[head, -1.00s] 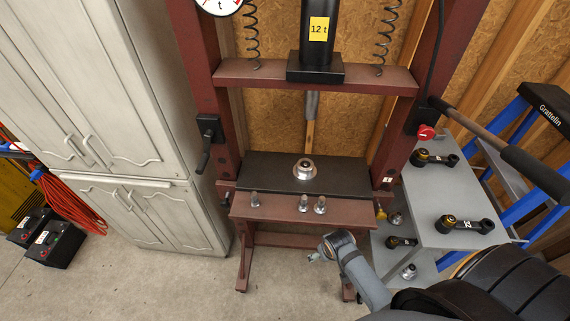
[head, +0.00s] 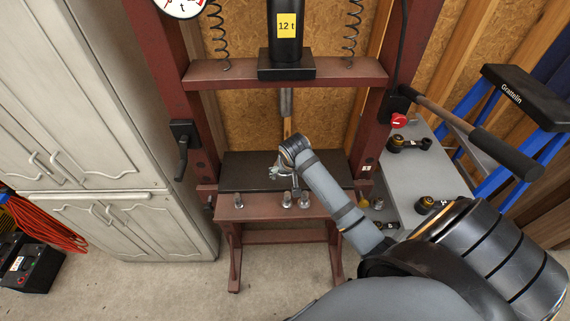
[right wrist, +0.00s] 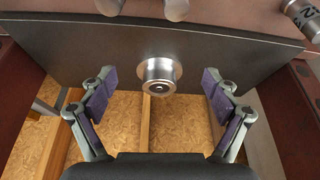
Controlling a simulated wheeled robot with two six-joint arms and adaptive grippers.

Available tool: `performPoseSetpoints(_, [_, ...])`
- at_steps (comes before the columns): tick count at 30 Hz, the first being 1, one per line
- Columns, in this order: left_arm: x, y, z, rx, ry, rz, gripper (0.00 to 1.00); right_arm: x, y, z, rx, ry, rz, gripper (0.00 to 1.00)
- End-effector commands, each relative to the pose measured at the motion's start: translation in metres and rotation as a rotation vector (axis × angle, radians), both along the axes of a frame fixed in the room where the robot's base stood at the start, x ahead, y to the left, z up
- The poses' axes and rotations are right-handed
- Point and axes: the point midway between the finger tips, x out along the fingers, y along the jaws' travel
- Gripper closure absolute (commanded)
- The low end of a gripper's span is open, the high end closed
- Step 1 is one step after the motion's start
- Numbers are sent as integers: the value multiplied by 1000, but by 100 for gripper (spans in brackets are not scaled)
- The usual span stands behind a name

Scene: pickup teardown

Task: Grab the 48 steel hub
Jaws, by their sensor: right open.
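A shiny steel hub (right wrist: 158,77) with a flange and a bored centre sits on the dark press plate (right wrist: 60,45) in the right wrist view. No number on it can be read. My right gripper (right wrist: 160,88) is open, with one finger on each side of the hub and a gap to both. In the head view my right gripper (head: 266,172) is over the dark plate (head: 238,160), and my arm hides the hub there. My left gripper is not in view.
Several steel pins (head: 287,199) stand along the red press beam (head: 260,213) in front of the plate. Red press posts (head: 172,90) rise on both sides. A grey shelf (head: 400,175) with black-handled parts stands right of the press.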

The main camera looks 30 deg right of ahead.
Motion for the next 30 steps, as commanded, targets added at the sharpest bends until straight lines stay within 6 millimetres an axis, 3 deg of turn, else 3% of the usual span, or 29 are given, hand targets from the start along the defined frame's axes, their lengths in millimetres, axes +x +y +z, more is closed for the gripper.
performPoseSetpoints(3, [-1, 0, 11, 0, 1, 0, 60, 29, -14, 5, 1, 0, -2, 12])
performPoseSetpoints(9, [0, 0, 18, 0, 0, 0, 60, 64, -32, 2, 1, 1, -1, 12])
performPoseSetpoints(19, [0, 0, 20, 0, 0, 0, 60, 79, -39, 2, 1, 0, 0, 12])
performPoseSetpoints(24, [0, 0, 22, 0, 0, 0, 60, 88, -44, -29, 2, 2, 1, 12])
performPoseSetpoints(30, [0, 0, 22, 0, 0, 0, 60, 94, -47, -46, 0, 0, 2, 12])
